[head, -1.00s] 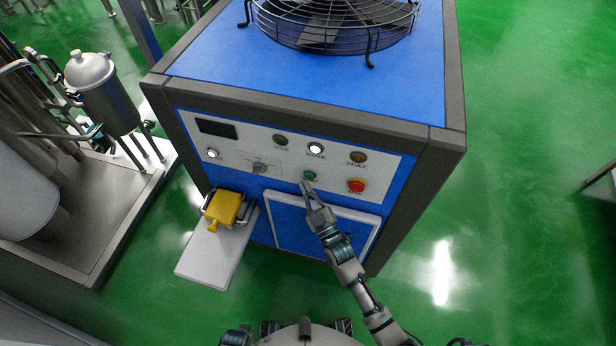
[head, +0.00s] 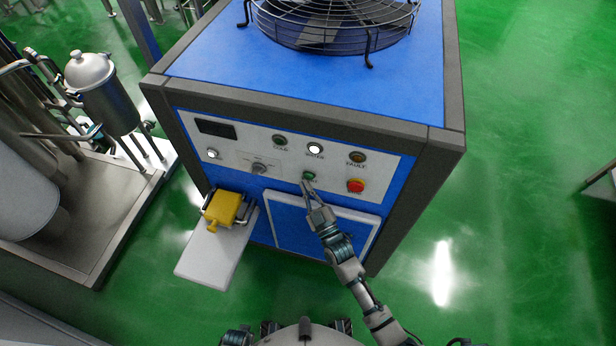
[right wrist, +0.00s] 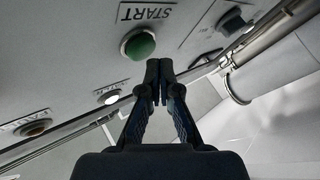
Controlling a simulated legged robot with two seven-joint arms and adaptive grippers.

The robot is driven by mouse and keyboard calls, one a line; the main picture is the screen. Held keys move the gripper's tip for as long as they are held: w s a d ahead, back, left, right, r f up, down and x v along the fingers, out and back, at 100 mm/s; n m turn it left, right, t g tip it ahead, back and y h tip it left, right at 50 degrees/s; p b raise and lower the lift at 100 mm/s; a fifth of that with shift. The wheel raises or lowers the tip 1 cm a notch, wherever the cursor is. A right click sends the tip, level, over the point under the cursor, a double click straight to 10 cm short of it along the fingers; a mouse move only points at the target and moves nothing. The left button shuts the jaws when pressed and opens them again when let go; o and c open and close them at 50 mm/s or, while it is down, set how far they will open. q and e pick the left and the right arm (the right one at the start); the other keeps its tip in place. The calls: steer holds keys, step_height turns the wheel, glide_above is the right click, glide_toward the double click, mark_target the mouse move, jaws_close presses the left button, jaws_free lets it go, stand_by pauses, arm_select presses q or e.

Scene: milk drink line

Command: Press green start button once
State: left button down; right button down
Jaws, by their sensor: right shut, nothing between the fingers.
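The green start button (head: 309,176) sits on the white control panel of the blue machine, left of the red stop button (head: 356,186). My left gripper does not show.
The panel also carries a lit white lamp (head: 315,148), a fault lamp (head: 358,157) and a rotary knob (head: 259,168). A yellow block (head: 223,208) sits at the machine's lower left, by a pale plate (head: 208,257).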

steer(key=shift+w+d+r, duration=0.1)
steer(key=shift+w+d, duration=0.05)
steer(key=shift+w, duration=0.1)
steer(key=shift+w+d, duration=0.1)
steer(key=shift+w, duration=0.3)
stand_by(0.7)
steer(key=shift+s, duration=0.1)
steer(key=shift+s+a+p, duration=0.25)
steer(key=shift+s+p, duration=0.25)
steer(key=shift+s, duration=0.2)
steer(key=s, duration=0.1)
steer(key=s+a+p, duration=0.1)
steer(key=s, duration=0.1)
steer(key=s+p, duration=0.1)
steer(key=shift+s+a, duration=0.3)
steer(key=shift+s, duration=0.1)
stand_by(0.8)
